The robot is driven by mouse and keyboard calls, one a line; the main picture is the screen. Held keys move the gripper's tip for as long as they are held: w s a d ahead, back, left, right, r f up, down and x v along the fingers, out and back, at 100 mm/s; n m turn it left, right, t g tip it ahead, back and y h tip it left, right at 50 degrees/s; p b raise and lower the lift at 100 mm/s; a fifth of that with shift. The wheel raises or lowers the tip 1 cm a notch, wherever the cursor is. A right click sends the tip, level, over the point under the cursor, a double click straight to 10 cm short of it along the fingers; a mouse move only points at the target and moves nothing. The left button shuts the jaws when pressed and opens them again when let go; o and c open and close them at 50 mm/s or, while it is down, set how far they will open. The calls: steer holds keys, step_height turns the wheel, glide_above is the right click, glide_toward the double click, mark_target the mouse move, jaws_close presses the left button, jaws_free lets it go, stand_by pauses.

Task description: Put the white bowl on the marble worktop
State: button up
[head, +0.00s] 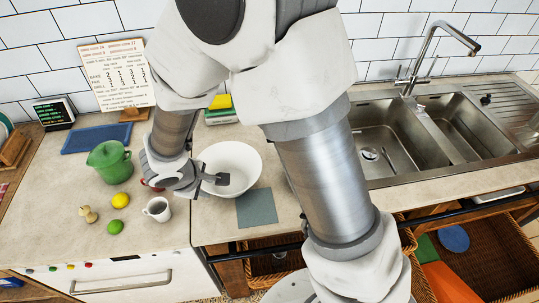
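The white bowl (241,158) stands upright on the pale marble worktop (165,226), left of the sink. My gripper (211,182) is at the bowl's left rim, and a dark fingertip shows against the bowl's inside. The rest of the fingers and part of the left rim are hard to make out. I cannot tell whether the fingers are closed on the rim. My arm passes in front of the worktop to the right of the bowl.
A grey-green square (257,207) lies in front of the bowl. A white mug (158,209), green pot (111,163), lemon (120,200) and lime (115,227) stand to the left. A double sink (397,138) is at right. Open shelves with baskets (487,262) are below.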

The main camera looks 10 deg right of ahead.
steer(key=s+d+r+m+h, duration=0.15)
steer(key=d+r+m, duration=0.55)
steer(key=d+r, duration=0.8)
steer(key=s+d+r+m+y, duration=0.3)
steer(key=s+d+r+m, duration=0.2)
steer(key=s+r, duration=0.4)
steer(key=s+m, duration=0.1)
steer(key=s, duration=0.2)
steer(key=shift+s+t+y, duration=0.25)
steer(key=shift+t+y, duration=0.1)
steer(key=shift+t, duration=0.05)
steer(key=shift+d, duration=0.25)
